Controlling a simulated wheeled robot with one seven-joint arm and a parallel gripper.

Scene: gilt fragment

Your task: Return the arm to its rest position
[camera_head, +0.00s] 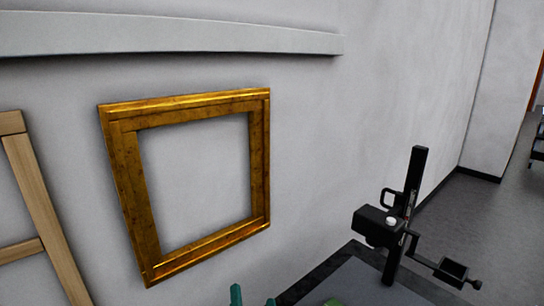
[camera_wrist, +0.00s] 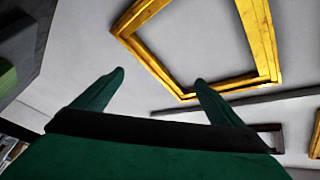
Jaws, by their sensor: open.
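My gripper (camera_head: 253,297) shows only as two green fingertips at the bottom edge of the head view. In the wrist view my gripper (camera_wrist: 159,77) has its two green fingers spread wide apart, with nothing between them. A gilt picture frame (camera_head: 259,160) hangs on the pale wall, above and to the left of the fingertips in the head view. The gilt frame also shows in the wrist view (camera_wrist: 258,40), beyond the fingertips and apart from them. Most of my arm is out of view.
A grey table top (camera_head: 362,284) with a dark border lies at bottom centre-right. A black upright stand (camera_head: 404,205) with a side arm rises there. A pale wooden frame (camera_head: 38,190) is at left, and a grey ledge (camera_head: 160,36) runs above. Open floor (camera_head: 465,225) lies right.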

